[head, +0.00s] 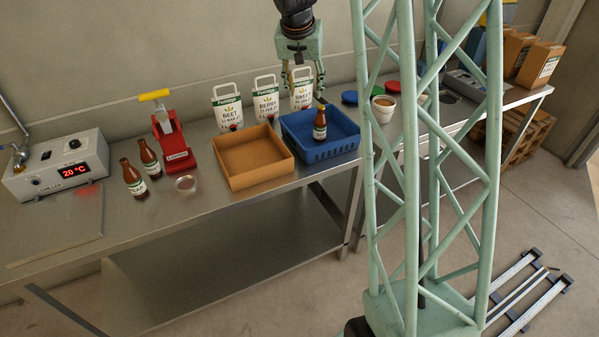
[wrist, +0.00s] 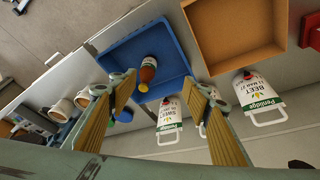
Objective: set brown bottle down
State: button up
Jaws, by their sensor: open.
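A brown bottle (head: 320,125) with a white and green label stands upright inside the blue crate (head: 335,152). In the wrist view the brown bottle (wrist: 149,66) shows its yellow cap, with the blue crate (wrist: 177,57) around it. My gripper (head: 304,92) is open and empty, above the back of the crate and apart from the bottle. In the wrist view my gripper (wrist: 160,86) has its two fingers spread wide, with nothing between them. Two more brown bottles (head: 133,180) (head: 150,158) stand on the steel bench at the left.
An empty orange-brown tray (head: 255,182) sits left of the crate. White juice pouches (head: 266,101) stand behind. White cups (head: 383,108) stand to the right of the crate.

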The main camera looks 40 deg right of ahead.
jog(key=s+a+r+n+y, duration=0.1)
jog(key=s+a+r+n, duration=0.1)
jog(key=s+a+r, duration=0.75)
jog(key=s+a+r+n, duration=0.2)
jog(key=s+a+r, duration=0.5)
jog(key=s+a, duration=0.4)
jog(key=s+a+n, duration=0.1)
jog(key=s+a, duration=0.4)
jog(key=s, duration=0.3)
jog(key=s+a+n+y, duration=0.1)
jog(key=s+a+n, duration=0.1)
jog(key=s+a, duration=0.3)
jog(key=s+a+n+t+y, duration=0.1)
jog(key=s+a, duration=0.4)
jog(key=s, duration=0.8)
jog(key=shift+s+a+n, duration=0.15)
jog(key=shift+s+n, duration=0.05)
jog(key=shift+n, duration=0.4)
notch_tip(320, 180, down, 7)
jog(key=b, duration=0.7)
jog(key=shift+w, duration=0.1)
